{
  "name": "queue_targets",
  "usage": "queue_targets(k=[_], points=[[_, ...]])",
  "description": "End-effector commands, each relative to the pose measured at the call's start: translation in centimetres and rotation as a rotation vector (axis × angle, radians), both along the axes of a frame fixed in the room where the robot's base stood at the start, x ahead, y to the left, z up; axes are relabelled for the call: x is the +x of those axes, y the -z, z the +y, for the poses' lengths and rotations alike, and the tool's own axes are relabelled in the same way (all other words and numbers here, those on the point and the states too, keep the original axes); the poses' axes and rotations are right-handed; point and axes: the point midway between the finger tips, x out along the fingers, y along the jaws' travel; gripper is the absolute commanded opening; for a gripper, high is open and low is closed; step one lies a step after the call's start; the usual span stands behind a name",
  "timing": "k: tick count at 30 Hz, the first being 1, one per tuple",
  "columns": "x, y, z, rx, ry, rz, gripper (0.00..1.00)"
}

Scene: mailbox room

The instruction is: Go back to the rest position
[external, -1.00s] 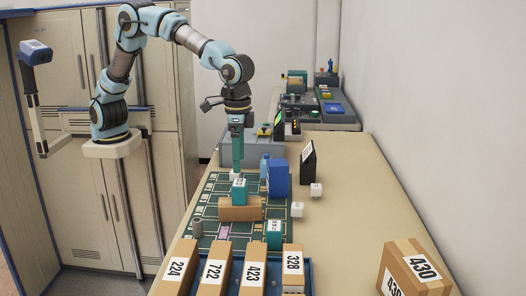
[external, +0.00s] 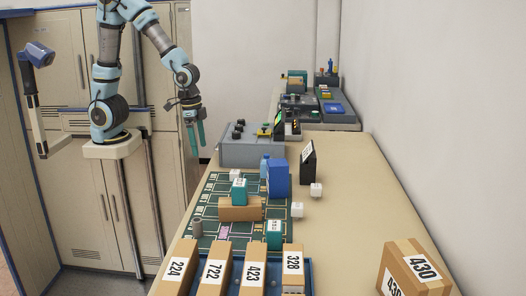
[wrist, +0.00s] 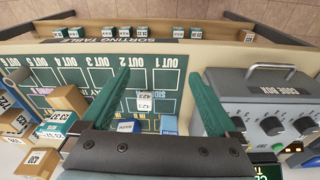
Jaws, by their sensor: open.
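My gripper (external: 196,138) is open and empty, with its teal fingers pointing down. In the external view it hangs off the left side of the table, in front of the beige cabinets. In the wrist view the fingers of my gripper (wrist: 165,95) are spread apart. A small white labelled cube (wrist: 145,101) shows between them, lower down on the green sorting mat (wrist: 160,78). The same white cube appears at the mat's far end in the external view (external: 235,174), apart from my gripper.
The grey code box (external: 250,150) stands at the table's far left edge, right of my gripper. Brown numbered boxes (external: 215,268) sit at the front. Beige cabinets (external: 60,180) stand behind my arm. The table's right side is mostly bare.

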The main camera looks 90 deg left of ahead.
Motion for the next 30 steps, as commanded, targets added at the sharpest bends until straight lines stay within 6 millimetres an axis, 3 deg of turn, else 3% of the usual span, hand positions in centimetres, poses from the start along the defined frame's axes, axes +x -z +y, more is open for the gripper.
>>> queue_targets(k=[3, 6, 20, 26, 30], points=[[-2.9, 0.9, 1.6, 0.008, 0.013, -0.013, 0.94], [-3.9, 1.2, 2.0, 0.010, 0.018, -0.018, 0.94], [-4.0, 1.1, 2.0, 0.011, 0.020, -0.017, 0.94], [-4.0, -1.7, 2.0, 0.010, 0.020, -0.017, 0.94], [-4.0, -5.5, 2.0, 0.010, 0.020, -0.017, 0.94]])
